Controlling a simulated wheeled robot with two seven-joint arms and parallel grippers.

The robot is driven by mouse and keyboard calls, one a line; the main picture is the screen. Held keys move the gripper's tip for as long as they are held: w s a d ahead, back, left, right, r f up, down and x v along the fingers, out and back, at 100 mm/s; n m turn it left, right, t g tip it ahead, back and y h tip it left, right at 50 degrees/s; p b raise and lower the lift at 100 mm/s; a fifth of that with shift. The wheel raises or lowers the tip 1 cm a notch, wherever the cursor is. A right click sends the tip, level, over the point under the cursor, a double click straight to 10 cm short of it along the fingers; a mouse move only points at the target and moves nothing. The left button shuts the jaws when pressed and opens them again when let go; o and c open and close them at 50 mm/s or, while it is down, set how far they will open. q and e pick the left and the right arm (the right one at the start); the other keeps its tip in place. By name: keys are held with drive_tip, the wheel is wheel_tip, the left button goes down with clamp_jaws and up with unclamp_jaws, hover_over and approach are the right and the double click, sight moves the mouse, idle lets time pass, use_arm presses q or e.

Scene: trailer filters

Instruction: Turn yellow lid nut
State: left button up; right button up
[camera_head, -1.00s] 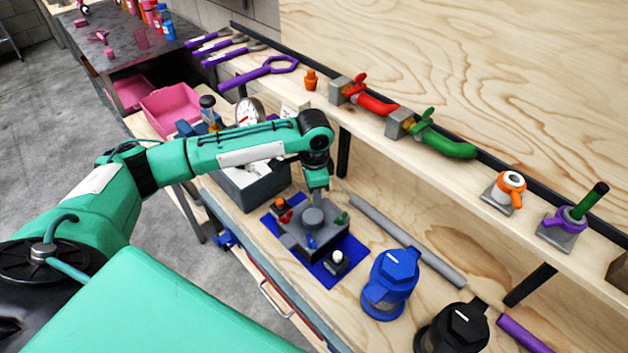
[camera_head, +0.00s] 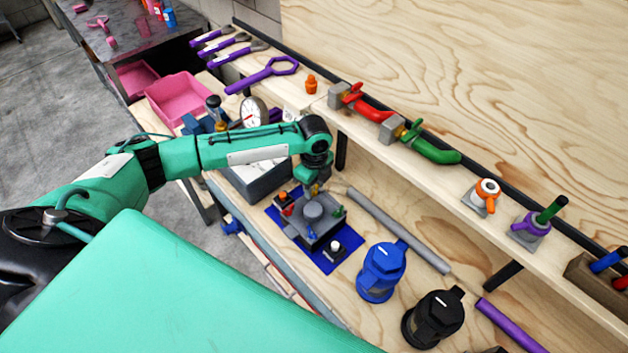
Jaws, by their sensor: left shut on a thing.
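The grey filter housing (camera_head: 314,212) sits on a blue mat (camera_head: 333,262) on the lower bench. It has a round cap in its middle. A red nut (camera_head: 288,211), a blue nut (camera_head: 311,233) and a green nut (camera_head: 338,211) stand around its lid. My left gripper (camera_head: 315,190) points down at the lid's far side and is shut on the yellow lid nut. Only a small yellow patch shows at the fingertips; most of the nut is hidden by the gripper. My right gripper is out of view.
A blue filter canister (camera_head: 381,271) and a black one (camera_head: 432,318) stand to the right. A grey pipe (camera_head: 395,228) lies behind them. The upper shelf holds a red-handled valve (camera_head: 368,105) and a green one (camera_head: 433,148). A grey bin (camera_head: 258,180) stands left of the mat.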

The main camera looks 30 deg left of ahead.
sight(315, 188)
use_arm(q)
drive_tip(key=shift+r+m, duration=0.1)
drive_tip(key=shift+m, duration=0.6)
drive_tip(key=shift+p, duration=0.35)
drive_tip(key=o, duration=1)
drive_tip(key=shift+r+b, duration=1.5)
drive_tip(key=shift+r, duration=5.35)
